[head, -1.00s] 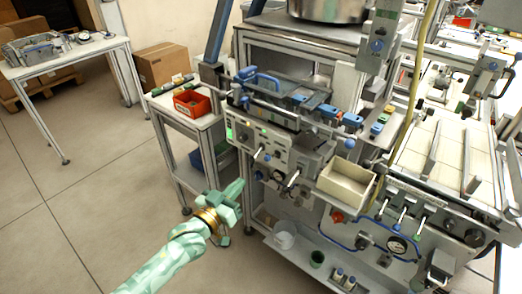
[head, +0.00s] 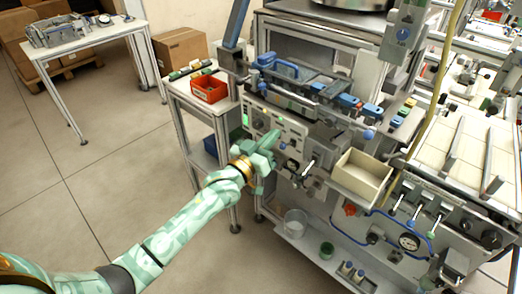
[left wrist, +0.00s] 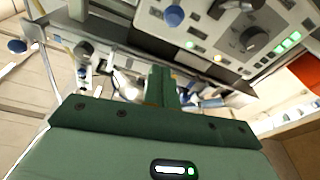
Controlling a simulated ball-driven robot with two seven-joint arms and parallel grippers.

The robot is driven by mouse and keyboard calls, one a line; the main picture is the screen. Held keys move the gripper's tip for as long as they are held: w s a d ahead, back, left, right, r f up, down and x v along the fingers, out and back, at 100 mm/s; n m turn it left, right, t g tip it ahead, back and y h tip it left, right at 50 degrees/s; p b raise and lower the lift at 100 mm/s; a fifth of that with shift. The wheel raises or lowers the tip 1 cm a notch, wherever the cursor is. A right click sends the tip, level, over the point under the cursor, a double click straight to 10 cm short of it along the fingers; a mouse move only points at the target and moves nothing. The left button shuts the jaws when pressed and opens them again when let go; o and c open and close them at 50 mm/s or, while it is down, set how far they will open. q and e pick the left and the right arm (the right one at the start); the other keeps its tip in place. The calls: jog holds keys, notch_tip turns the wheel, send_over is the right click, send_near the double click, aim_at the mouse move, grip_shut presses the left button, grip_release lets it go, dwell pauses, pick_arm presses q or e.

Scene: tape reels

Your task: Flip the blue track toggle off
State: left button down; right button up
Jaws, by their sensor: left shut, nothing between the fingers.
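My left gripper (head: 268,144) is shut and empty, in front of the grey control panel (head: 292,130) of the middle machine. It hides part of that panel in the head view. In the left wrist view the shut fingers (left wrist: 162,86) point up the picture, and the panel (left wrist: 205,22) lies beyond them with a round blue knob (left wrist: 174,15), lit green buttons and a dark dial. The fingers look apart from the blue knob. I cannot tell for sure whether this knob is the blue track toggle, or its position. My right gripper is not in view.
A cream bin (head: 362,174) juts out right of the panel. Small levers (head: 411,222) and a gauge (head: 409,241) are farther right. A red box (head: 209,88) stands on the side table at left. The floor at left is free.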

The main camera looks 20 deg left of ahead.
aim_at(287, 145)
pick_arm(q)
jog(key=w+f+b, duration=0.1)
jog(key=w+d+f, duration=0.1)
jog(key=f, duration=0.1)
jog(key=shift+d+f+b, duration=0.15)
jog(key=shift+f+b, duration=0.05)
jog(key=shift+b, duration=0.15)
